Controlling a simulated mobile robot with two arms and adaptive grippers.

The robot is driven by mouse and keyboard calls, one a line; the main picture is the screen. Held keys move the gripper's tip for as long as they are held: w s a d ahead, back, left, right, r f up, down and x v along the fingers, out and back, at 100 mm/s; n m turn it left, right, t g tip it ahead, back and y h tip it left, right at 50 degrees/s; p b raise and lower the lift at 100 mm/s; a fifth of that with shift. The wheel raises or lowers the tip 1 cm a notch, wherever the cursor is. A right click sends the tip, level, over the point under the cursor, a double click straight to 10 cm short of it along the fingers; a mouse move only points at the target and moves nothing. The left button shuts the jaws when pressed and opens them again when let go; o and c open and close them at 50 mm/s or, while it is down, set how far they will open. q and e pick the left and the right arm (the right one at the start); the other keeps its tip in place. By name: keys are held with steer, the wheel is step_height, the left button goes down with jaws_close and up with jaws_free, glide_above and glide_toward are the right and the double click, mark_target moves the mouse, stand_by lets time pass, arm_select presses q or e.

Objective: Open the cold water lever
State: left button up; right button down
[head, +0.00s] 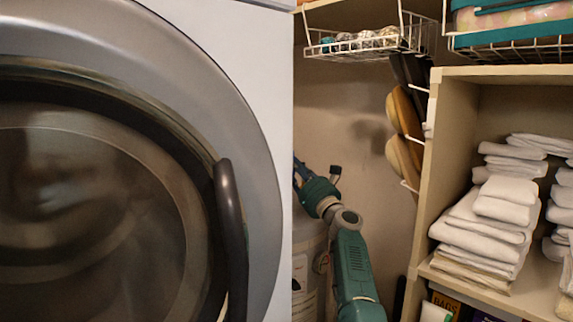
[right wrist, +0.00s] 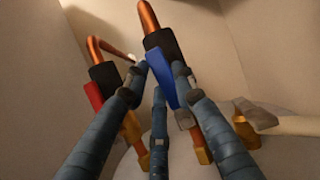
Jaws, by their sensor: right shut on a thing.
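In the right wrist view the cold water lever (right wrist: 163,78) is a blue handle on a copper pipe with a black fitting (right wrist: 161,44). My right gripper (right wrist: 157,84) has its blue-grey fingers around this blue lever and is shut on it. A red lever (right wrist: 93,96) sits on a second copper pipe to the left, beside the left finger. In the head view my right arm reaches behind the washer, and its gripper (head: 302,175) is partly hidden by the machine's edge. The blue lever cannot be made out there. My left gripper is not in view.
A front-loading washer (head: 262,60) with a dark door handle (head: 231,235) fills the left. A pale tank (head: 309,250) stands beneath my right arm. A wooden shelf (head: 447,150) holding folded white towels (head: 487,225) is on the right. The gap between is narrow.

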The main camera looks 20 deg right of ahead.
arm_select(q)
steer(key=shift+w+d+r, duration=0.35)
arm_select(e)
steer(key=shift+d+f+m, duration=0.15)
steer(key=shift+f+m, duration=0.1)
steer(key=shift+m, duration=0.35)
steer(key=shift+w, duration=0.1)
steer(key=c, duration=1.7)
jaws_free()
steer(key=o, duration=0.3)
steer(key=shift+r, duration=0.15)
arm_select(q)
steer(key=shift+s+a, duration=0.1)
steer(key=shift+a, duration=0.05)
arm_select(e)
steer(key=v, duration=1.2)
